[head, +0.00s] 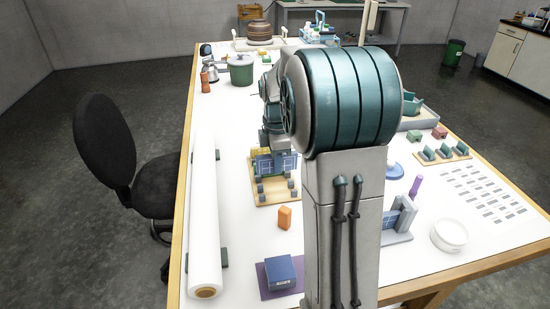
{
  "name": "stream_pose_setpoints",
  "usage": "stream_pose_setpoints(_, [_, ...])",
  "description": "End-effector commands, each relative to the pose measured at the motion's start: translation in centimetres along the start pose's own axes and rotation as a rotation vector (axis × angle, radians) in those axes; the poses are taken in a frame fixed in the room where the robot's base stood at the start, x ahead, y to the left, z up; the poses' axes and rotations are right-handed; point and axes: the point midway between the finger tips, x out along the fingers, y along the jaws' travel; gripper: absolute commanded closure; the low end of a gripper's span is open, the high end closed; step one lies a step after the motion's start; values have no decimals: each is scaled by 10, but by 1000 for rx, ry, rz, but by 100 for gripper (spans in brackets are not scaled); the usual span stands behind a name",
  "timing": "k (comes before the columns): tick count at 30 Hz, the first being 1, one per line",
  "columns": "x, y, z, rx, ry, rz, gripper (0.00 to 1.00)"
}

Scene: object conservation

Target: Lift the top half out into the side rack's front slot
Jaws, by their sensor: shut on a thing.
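My gripper (275,148) points down over a small wooden board at mid table, left of my large arm link, and is small and partly hidden by my wrist. It is shut on what looks like the upper part of a blue panel with pale grid lines (277,165). The panel is upright at the board's far part; I cannot tell whether it is clear of its holder. Small grey blocks (276,188) in pairs stand on the wooden board (262,201) in front of it. I cannot tell for sure which part is the side rack's front slot.
A long white roll (204,220) lies along the left edge. An orange block (284,217) and a blue box (281,271) stand in front. A blue-grey stand (398,222), purple object (415,186) and white round dish (448,236) are right. My arm hides the middle.

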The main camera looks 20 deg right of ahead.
Motion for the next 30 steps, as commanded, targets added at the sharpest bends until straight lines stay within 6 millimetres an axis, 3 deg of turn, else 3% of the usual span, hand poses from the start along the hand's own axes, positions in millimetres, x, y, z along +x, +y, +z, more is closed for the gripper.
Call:
stream_pose_setpoints(22, [58,0,0,0,0,-1,100])
stream_pose_setpoints(30, [68,0,0,0,0,1,100])
